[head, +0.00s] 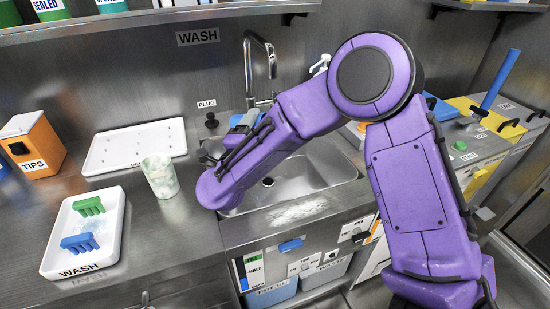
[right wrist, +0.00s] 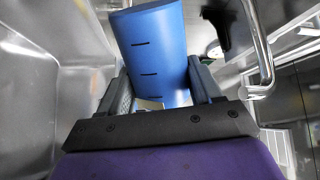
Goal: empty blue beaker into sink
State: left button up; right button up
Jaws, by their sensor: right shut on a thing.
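The blue beaker (right wrist: 155,45), with dark level marks on its side, is between the fingers of my right gripper (right wrist: 160,85) in the right wrist view. The gripper is shut on it. In the head view only a little blue of the beaker (head: 249,118) shows behind my purple right arm, over the back left of the sink (head: 318,173). The beaker looks tilted; its mouth and contents cannot be made out. My arm hides most of the gripper and part of the basin. My left gripper is not in view.
The tap (head: 249,70) rises behind the sink, close to the beaker; its curved pipe (right wrist: 262,50) is at right in the wrist view. A black plug (head: 211,121) stands at the back left. A marbled cup (head: 160,177) and a white wash tray (head: 112,250) stand left.

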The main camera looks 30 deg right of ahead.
jog(key=shift+s+d+r+m+b, duration=0.1)
jog(key=shift+s+d+m+b, duration=0.1)
jog(key=shift+s+m+b, duration=0.25)
jog(key=shift+s+d+r+m+h+b, duration=0.15)
jog(key=shift+m+b, duration=0.25)
jog(key=shift+m, duration=0.35)
jog(key=shift+w+d+r+m+h+b, duration=0.15)
jog(key=shift+m+b, duration=0.2)
jog(key=shift+m, duration=0.35)
jog(key=shift+s+d+r+m+g+b, duration=0.1)
jog(key=shift+s+m+g+b, duration=0.15)
jog(key=shift+m+b, duration=0.4)
jog(key=shift+s+m+g+b, duration=0.15)
jog(key=shift+m+g+b, duration=0.2)
jog(key=shift+m, duration=0.5)
dwell(0.4)
jog(key=shift+f+b, duration=0.2)
jog(key=shift+b, duration=0.2)
jog(key=shift+s+d+f+m+b, duration=0.2)
jog(key=shift+f+m+b, duration=0.3)
jog(key=shift+m+b, duration=0.45)
jog(key=shift+s+d+m+g+b, duration=0.15)
jog(key=shift+s+m+b, duration=0.05)
jog(key=shift+m+b, duration=0.75)
jog(key=shift+s+d+m+g+b, duration=0.1)
jog(key=shift+s+m+b, duration=0.1)
jog(key=shift+m+b, duration=0.7)
jog(key=shift+s+d+m+g+b, duration=0.15)
jog(key=shift+s+m+b, duration=0.05)
jog(key=shift+m+b, duration=0.75)
